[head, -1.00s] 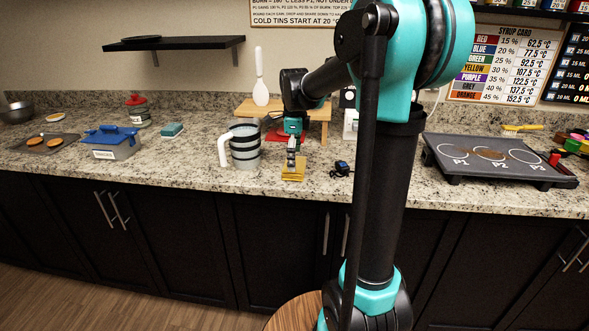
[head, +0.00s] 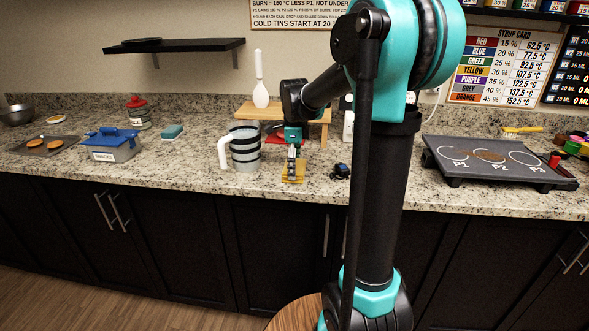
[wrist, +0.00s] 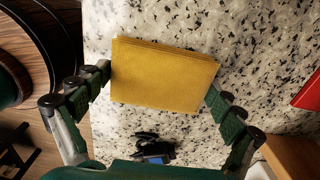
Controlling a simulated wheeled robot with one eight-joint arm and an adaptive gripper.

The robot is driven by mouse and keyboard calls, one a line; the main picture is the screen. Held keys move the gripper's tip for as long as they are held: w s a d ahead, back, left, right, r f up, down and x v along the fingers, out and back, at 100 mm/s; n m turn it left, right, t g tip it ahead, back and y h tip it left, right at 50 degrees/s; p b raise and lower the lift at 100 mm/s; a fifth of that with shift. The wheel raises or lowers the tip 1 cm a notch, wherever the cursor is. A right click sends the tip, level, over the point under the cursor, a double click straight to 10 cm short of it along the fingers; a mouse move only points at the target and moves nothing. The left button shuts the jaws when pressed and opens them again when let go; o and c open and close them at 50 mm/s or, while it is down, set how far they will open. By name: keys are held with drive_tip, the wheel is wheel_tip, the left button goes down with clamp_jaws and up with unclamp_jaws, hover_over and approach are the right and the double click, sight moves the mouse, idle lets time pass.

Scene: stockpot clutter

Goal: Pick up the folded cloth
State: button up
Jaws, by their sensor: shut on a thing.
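The folded cloth (head: 292,175) is a yellow, layered square near the front edge of the counter. In the wrist view the cloth (wrist: 163,75) lies between the fingers of my gripper (wrist: 161,85), which touch or nearly touch its left and right edges. My gripper (head: 293,168) is at the cloth in the head view and is shut on it. Whether the cloth is clear of the counter I cannot tell. Part of the cloth is hidden behind the fingers in the head view.
A striped pitcher (head: 245,150) stands close to the left of the cloth. A small dark and blue item (head: 341,171) lies to its right. A wooden stand (head: 283,110) is behind. A hot plate (head: 495,160) is farther right. The counter's front edge is near.

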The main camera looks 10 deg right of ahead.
wheel_tip(320, 180, up, 20)
idle(0.5)
